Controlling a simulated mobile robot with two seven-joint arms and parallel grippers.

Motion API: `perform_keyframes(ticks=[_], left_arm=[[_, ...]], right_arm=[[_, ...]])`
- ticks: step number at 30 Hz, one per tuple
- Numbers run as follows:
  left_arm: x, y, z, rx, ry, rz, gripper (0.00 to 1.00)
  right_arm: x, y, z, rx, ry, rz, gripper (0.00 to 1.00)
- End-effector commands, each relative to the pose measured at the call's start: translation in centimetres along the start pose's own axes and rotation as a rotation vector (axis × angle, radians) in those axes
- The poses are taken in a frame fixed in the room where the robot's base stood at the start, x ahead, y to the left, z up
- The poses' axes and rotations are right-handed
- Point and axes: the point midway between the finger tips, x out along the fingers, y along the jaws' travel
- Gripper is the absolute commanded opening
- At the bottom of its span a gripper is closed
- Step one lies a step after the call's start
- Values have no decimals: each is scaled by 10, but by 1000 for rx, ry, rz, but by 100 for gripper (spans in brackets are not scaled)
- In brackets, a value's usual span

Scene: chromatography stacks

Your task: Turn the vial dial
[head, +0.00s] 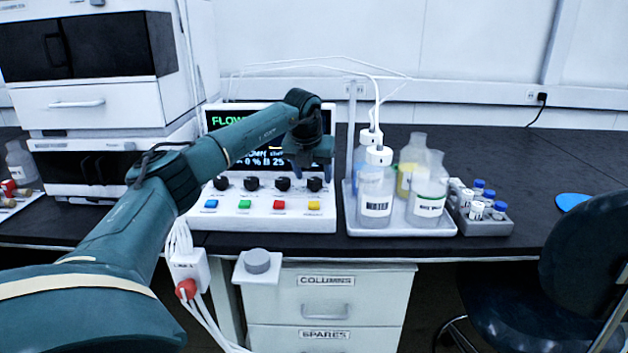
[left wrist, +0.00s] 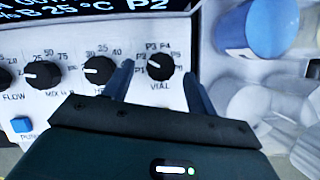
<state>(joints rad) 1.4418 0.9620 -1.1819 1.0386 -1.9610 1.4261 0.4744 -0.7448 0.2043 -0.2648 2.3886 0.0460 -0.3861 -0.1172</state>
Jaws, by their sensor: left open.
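The vial dial (head: 314,184) is the rightmost black knob in the row on the white control panel (head: 262,220). In the left wrist view the dial (left wrist: 160,67) has "VIAL" printed below it and P labels around it. My left gripper (head: 312,172) is open, pointing down at the panel's right end. In the left wrist view its two fingers (left wrist: 158,74) stand on either side of the dial, with gaps visible; contact is not seen. The screen (left wrist: 100,8) above shows "P2". My right gripper is not in view.
Other knobs (head: 252,184) sit left of the dial, with coloured buttons (head: 279,205) below. Close on the right is a white tray (head: 400,228) with bottles (head: 376,190) and tubing. A vial rack (head: 490,224) stands beyond it. My left arm covers part of the screen.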

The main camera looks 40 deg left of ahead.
Motion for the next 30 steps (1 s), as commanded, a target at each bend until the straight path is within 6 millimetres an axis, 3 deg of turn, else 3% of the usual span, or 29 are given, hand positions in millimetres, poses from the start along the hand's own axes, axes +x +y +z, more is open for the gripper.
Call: perform_keyframes(ticks=[4,14,30], left_arm=[[14,0,0,1,0,0,57],[17,0,0,1,-1,-1,57],[17,0,0,1,-1,-1,14]], right_arm=[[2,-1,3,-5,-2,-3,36],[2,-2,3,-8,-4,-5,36],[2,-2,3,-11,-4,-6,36]])
